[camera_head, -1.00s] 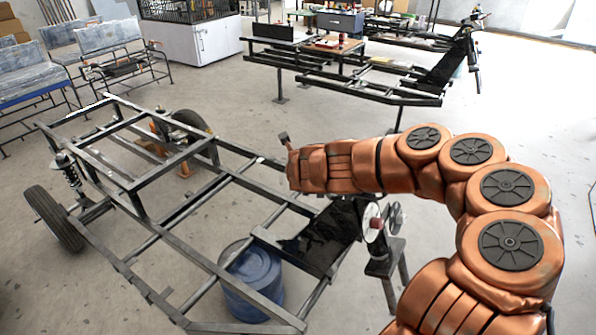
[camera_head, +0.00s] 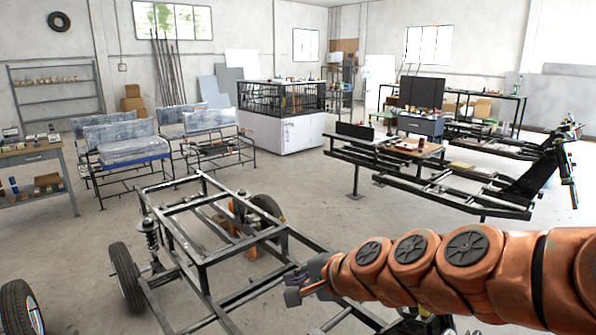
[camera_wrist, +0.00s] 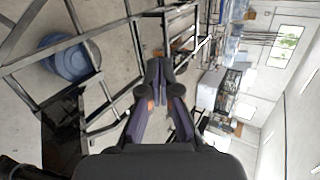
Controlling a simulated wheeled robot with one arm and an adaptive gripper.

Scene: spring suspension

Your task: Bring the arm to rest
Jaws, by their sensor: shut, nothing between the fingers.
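My orange arm stretches in from the right edge of the head view, bent low over the near end of a dark metal vehicle frame. My gripper (camera_head: 308,283) is at its left end, above the frame (camera_head: 215,258). In the wrist view my gripper (camera_wrist: 157,75) points out over the frame, its two fingers close together with nothing held. Whether any part of the arm touches the frame cannot be told. The near part of the frame is hidden behind the arm.
A wheel with a spring (camera_head: 127,278) stands at the frame's left side. A blue drum (camera_wrist: 68,58) shows in the wrist view. A second black frame (camera_head: 440,188) stands at the right, a white cabinet (camera_head: 283,135) behind. Open floor (camera_head: 330,215) lies between the frames.

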